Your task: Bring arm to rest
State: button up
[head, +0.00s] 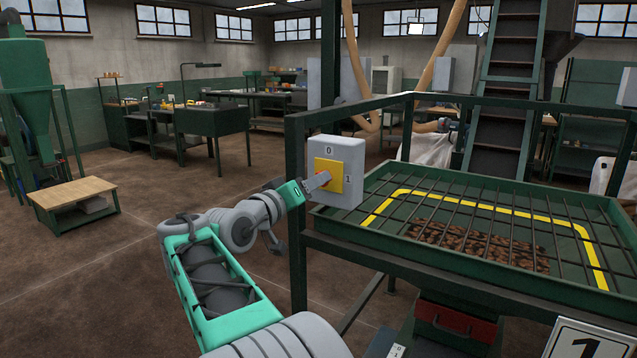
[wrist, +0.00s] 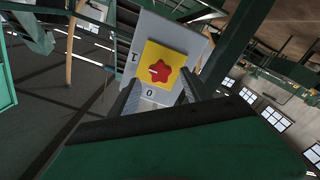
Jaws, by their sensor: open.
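My gripper (head: 318,181) is at the front of a grey switch box (head: 345,150) with a yellow plate (head: 328,168) marked 0 and 1. In the wrist view, the open fingers of my gripper (wrist: 160,92) stand on either side of a red star-shaped knob (wrist: 160,71) on the yellow plate. The knob is mostly hidden by the fingers in the head view. I cannot tell whether the fingers touch it. My arm reaches up from the bottom of the head view to the box.
The box is on a green post (head: 296,230) of a frame around a green hopper with a bar grid (head: 480,222) and brown lumps inside. A low wooden-topped table (head: 72,190) stands at left. The brown floor between table and arm is clear.

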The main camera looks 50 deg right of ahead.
jog(key=a, duration=0.3)
jog(key=shift+s+a, duration=0.2)
jog(key=shift+a, duration=0.2)
jog(key=w+a+f+n+t+y+p, duration=0.3)
jog(key=a+f+y+p, duration=0.2)
jog(key=a, duration=0.4)
jog(key=w+a+f+n+t+y+p, duration=0.2)
jog(key=w+a+f+y+p, duration=0.3)
jog(key=a, duration=0.4)
jog(key=s+a+f+n+g+y+p, duration=0.1)
jog(key=s+a+f+n+y+p, duration=0.1)
jog(key=s+a, duration=0.5)
jog(key=s+a+f+n+g+y+p, duration=0.2)
jog(key=s+a+f+y, duration=0.3)
jog(key=a, duration=0.9)
jog(key=shift+s+a+n+y, duration=0.2)
jog(key=shift+s+n+y, duration=0.35)
jog(key=shift+s, duration=0.65)
